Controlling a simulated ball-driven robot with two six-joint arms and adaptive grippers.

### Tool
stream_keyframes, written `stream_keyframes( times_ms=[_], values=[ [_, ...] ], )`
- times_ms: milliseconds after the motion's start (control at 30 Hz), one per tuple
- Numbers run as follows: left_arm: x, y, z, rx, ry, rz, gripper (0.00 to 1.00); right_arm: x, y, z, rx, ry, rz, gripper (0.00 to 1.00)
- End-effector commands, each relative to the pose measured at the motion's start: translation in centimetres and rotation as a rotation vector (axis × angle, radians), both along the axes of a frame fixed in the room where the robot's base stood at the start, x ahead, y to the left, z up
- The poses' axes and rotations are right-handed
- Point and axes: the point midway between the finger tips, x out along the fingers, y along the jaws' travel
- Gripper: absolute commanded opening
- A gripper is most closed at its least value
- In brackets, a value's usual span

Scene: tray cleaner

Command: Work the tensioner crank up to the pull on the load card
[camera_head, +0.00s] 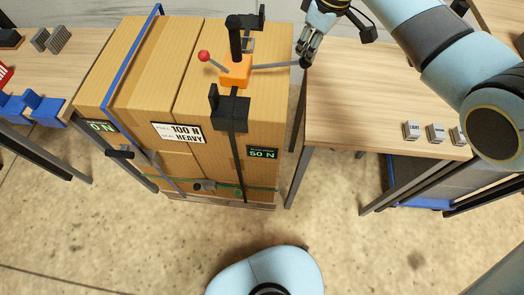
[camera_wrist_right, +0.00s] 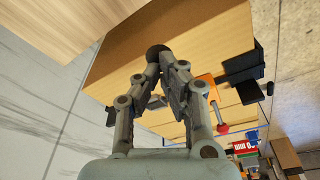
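The tensioner (camera_head: 236,72) is an orange block with a black upright post on top of the cartons. A red-knobbed lever (camera_head: 204,56) sticks out to its left. Its grey crank arm (camera_head: 275,66) reaches right to a dark knob at its end. My right gripper (camera_head: 306,60) is at that knob; in the right wrist view the fingertips close around the dark knob (camera_wrist_right: 156,53). The load card (camera_head: 178,133) on the carton front reads PULL 100 N, HEAVY. A black readout (camera_head: 262,152) under the tensioner shows 50 N, and another (camera_head: 102,127) at left shows 0 N. My left gripper is out of view.
A black strap (camera_head: 237,150) runs down the front below the tensioner, and a blue strap (camera_head: 130,60) crosses the left cartons. A wooden table (camera_head: 350,110) with small labelled blocks (camera_head: 411,131) stands right. Another table stands left. The floor in front is clear.

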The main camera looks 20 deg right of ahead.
Motion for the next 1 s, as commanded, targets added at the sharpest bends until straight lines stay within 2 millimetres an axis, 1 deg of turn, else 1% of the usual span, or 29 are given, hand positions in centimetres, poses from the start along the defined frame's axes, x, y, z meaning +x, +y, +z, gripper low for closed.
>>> stream_keyframes(
  times_ms=[333, 633, 833, 1000],
  values=[
    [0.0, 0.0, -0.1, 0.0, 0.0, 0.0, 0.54, -0.2, -0.1, -1.2, 0.003, 0.001, 0.001, 0.0],
    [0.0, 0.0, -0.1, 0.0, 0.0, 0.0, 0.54, -0.2, -0.1, -1.2, 0.002, 0.001, 0.0, 0.0],
    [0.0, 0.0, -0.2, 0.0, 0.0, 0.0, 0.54, -0.3, -0.2, -1.7, 0.003, 0.001, 0.001, 0.0],
    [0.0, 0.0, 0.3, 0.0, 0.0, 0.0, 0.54, -0.2, -0.1, -1.2, 0.003, 0.001, 0.001, 0.0]
  ],
)
